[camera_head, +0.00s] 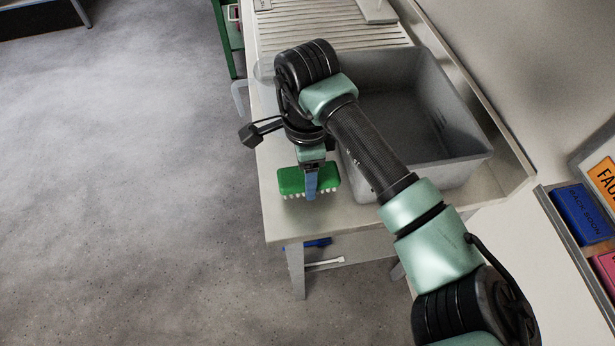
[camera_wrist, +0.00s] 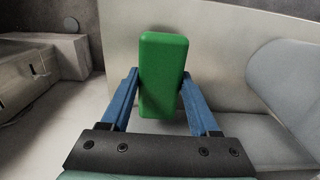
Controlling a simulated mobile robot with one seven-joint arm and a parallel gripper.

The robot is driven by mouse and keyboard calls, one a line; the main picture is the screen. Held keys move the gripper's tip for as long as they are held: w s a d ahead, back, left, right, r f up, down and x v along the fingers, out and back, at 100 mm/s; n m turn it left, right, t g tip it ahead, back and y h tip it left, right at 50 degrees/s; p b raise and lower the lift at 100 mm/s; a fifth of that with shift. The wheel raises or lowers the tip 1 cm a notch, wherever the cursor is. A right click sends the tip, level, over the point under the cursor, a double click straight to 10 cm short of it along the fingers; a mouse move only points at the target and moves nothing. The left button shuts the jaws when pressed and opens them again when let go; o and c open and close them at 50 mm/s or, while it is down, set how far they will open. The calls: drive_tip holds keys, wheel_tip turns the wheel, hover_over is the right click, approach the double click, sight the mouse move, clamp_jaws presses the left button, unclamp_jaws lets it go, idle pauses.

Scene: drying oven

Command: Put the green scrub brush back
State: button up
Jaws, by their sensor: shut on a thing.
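The green scrub brush (camera_head: 291,181) has a green block back and pale bristles facing down. It is at the near left corner of the sink counter in the head view. My gripper (camera_head: 312,190) is shut on it, with one blue finger showing in front of the brush. In the wrist view the green brush (camera_wrist: 163,75) stands lengthwise between the two blue fingers of my gripper (camera_wrist: 160,90). I cannot tell whether the bristles touch the counter.
A grey sink basin (camera_head: 455,125) lies right of the brush, with a ribbed drainboard (camera_head: 325,27) behind. The counter's near edge (camera_head: 335,231) is close to the brush. Blue and pink bins (camera_head: 580,214) stand at the far right. Open floor (camera_head: 110,170) lies left.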

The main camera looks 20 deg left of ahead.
drive_tip(key=shift+f, duration=1.05)
drive_tip(key=shift+f, duration=0.25)
drive_tip(key=o, duration=1.2)
drive_tip(key=shift+r, duration=0.1)
drive_tip(key=shift+r, duration=0.1)
wheel_tip(320, 180, up, 12)
drive_tip(key=shift+r, duration=0.1)
